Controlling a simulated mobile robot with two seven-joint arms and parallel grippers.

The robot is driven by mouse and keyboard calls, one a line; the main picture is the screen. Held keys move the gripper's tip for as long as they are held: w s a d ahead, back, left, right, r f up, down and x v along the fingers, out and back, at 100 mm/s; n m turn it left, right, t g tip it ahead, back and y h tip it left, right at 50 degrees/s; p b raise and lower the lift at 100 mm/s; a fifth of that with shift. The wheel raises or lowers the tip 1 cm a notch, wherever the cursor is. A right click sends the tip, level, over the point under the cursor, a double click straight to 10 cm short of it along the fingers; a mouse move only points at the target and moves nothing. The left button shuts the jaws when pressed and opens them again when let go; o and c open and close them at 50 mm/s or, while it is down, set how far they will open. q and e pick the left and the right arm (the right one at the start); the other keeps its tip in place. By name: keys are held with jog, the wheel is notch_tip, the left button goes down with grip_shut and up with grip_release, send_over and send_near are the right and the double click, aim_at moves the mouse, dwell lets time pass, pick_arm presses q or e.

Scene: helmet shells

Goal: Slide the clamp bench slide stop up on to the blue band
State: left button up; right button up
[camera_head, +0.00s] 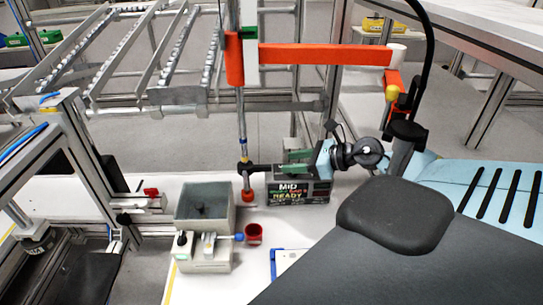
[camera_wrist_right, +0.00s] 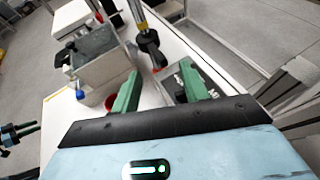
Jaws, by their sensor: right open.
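The slide stop (camera_head: 245,166) is a dark collar on an upright metal rod, with a short dark arm sticking out to the right. The blue band (camera_head: 243,141) is on the same rod, a little above the stop. In the right wrist view the stop (camera_wrist_right: 149,42) shows just beyond my fingertips. My right gripper (camera_head: 287,162) comes in from the right with green fingers. In the right wrist view its fingers (camera_wrist_right: 160,70) are apart, with nothing clearly held between them.
A dark lettered box (camera_head: 298,193) stands under my right gripper. A grey bin (camera_head: 204,201) and a red cup (camera_head: 254,234) stand left of and in front of the rod. An orange beam (camera_head: 325,55) crosses above. A roller rack (camera_head: 150,60) is at the back left.

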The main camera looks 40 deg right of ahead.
aim_at(266, 166)
pick_arm(q)
jog(key=shift+d, duration=0.1)
pick_arm(e)
jog(key=shift+s+a, duration=0.15)
pick_arm(q)
jog(key=shift+s, duration=0.15)
pick_arm(e)
jog(key=b+x, duration=0.1)
jog(key=x, duration=0.4)
jog(key=shift+f+b, duration=0.2)
jog(key=shift+b, duration=0.1)
pick_arm(q)
jog(key=shift+s+d+f+g, duration=0.15)
jog(key=shift+s+f+g, duration=0.15)
jog(key=shift+s+f, duration=0.85)
pick_arm(e)
jog(key=shift+x, duration=1.35)
pick_arm(q)
jog(key=shift+w, duration=0.2)
pick_arm(e)
jog(key=shift+r, duration=0.1)
grip_shut()
